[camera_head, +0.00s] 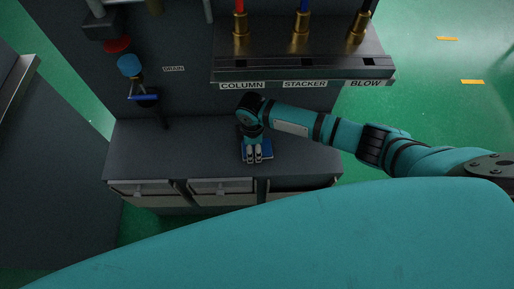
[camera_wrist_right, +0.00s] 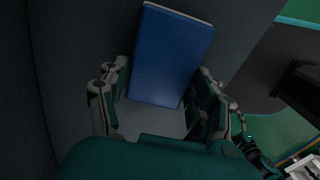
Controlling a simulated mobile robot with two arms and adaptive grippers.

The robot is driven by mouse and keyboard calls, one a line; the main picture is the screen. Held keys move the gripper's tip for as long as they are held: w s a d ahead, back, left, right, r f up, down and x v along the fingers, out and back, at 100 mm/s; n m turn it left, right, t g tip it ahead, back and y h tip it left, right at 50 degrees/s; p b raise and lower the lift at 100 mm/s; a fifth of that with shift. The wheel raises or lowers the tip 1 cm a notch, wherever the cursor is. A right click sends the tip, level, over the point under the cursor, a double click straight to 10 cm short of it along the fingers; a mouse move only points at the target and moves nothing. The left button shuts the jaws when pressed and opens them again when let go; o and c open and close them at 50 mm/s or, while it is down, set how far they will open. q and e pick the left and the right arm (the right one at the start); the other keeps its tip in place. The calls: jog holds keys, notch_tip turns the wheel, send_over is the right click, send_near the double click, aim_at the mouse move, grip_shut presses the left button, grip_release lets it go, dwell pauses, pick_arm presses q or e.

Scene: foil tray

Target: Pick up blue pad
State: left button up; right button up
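The blue pad (camera_head: 267,148) lies on the dark counter below the wall panel, partly hidden by my right gripper (camera_head: 255,155). In the right wrist view the blue pad (camera_wrist_right: 172,55) is a flat blue block with a pale edge. Its near part lies between the two fingers of the right gripper (camera_wrist_right: 163,78). The fingers are spread, one beside each long side of the pad. Whether they touch it is hard to tell. My left gripper is not in view.
The counter (camera_head: 140,150) has free room left of the pad. Drawers (camera_head: 222,187) sit below its front edge. Above, a ledge (camera_head: 300,66) labelled COLUMN, STACKER and BLOW overhangs the back. A blue-handled valve (camera_head: 145,98) hangs at the left.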

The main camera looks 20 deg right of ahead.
jog(key=c, duration=0.6)
jog(key=shift+c, duration=0.2)
jog(key=shift+r, duration=0.5)
jog(key=r, duration=0.2)
jog(key=shift+s+d+r+p, duration=0.25)
jog(key=shift+s+r+p, duration=0.1)
jog(key=s+d+r+p, duration=0.1)
jog(key=s+d, duration=0.7)
jog(key=s, duration=0.4)
jog(key=shift+s+d+r, duration=0.15)
jog(key=shift+s, duration=0.2)
